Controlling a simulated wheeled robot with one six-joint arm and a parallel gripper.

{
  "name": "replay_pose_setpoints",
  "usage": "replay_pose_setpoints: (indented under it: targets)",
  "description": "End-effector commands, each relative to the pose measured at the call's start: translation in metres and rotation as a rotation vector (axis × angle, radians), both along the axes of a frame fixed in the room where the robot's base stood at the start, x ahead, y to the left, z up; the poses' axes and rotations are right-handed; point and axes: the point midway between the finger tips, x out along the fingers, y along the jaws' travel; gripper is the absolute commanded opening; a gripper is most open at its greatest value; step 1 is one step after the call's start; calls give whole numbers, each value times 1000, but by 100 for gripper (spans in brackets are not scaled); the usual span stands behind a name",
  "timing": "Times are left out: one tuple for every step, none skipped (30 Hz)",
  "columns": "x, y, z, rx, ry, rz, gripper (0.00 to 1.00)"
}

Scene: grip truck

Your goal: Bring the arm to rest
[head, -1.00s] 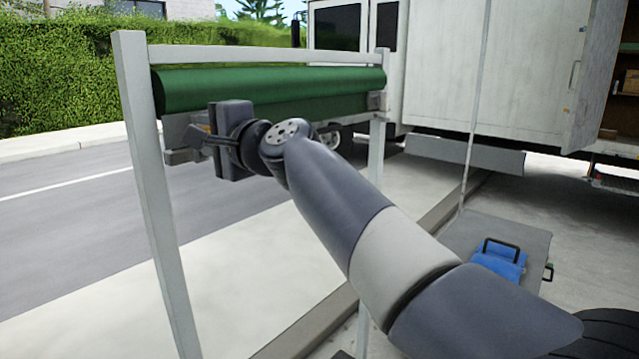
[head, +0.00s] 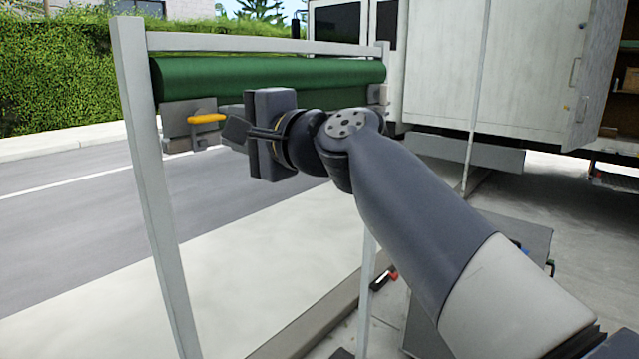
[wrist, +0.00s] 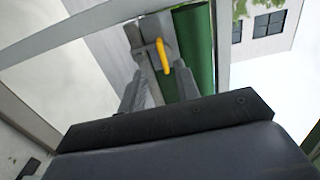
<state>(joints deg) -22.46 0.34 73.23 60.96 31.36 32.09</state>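My arm reaches in from the lower right in the head view. My gripper (head: 236,132) is beside the left end of a grey frame that carries a green roll (head: 265,82). A yellow handle (head: 206,118) on a grey bracket (head: 186,136) shows under the roll, just left of the fingers. In the wrist view the two fingers stand apart, with the yellow handle (wrist: 162,56) beyond their tips. My gripper appears open and empty, clear of the handle.
The frame's left post (head: 150,180) and right post (head: 375,200) stand close to my arm. A white truck (head: 500,80) is at the back right. A grey case (head: 520,240) lies on the ground behind my arm. Road and pavement to the left are open.

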Motion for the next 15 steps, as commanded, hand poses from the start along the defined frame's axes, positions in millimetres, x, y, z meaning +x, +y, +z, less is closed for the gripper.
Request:
replay_pose_setpoints:
  targets:
    - [-6, -9, -1, 1, -2, -3, 31]
    - [-10, -13, 0, 1, -4, -4, 31]
    - [-15, -18, -1, 1, -2, -3, 31]
    - [-14, -16, -1, 0, 1, 0, 31]
    - [-8, -9, 0, -2, 4, 3, 31]
    - [-2, -2, 1, -1, 4, 3, 31]
    - [1, 2, 0, -2, 4, 4, 31]
    - [5, 7, 0, -2, 4, 4, 31]
    - [10, 12, 1, -1, 4, 3, 31]
    - [13, 16, 1, 0, 3, 3, 31]
    - [16, 20, 1, 0, 4, 4, 31]
    - [21, 25, 1, 0, 4, 3, 31]
    - [24, 29, 2, 1, 2, 2, 31]
    - [28, 33, 1, 0, 4, 2, 31]
    - [32, 38, 2, 0, 3, 3, 31]
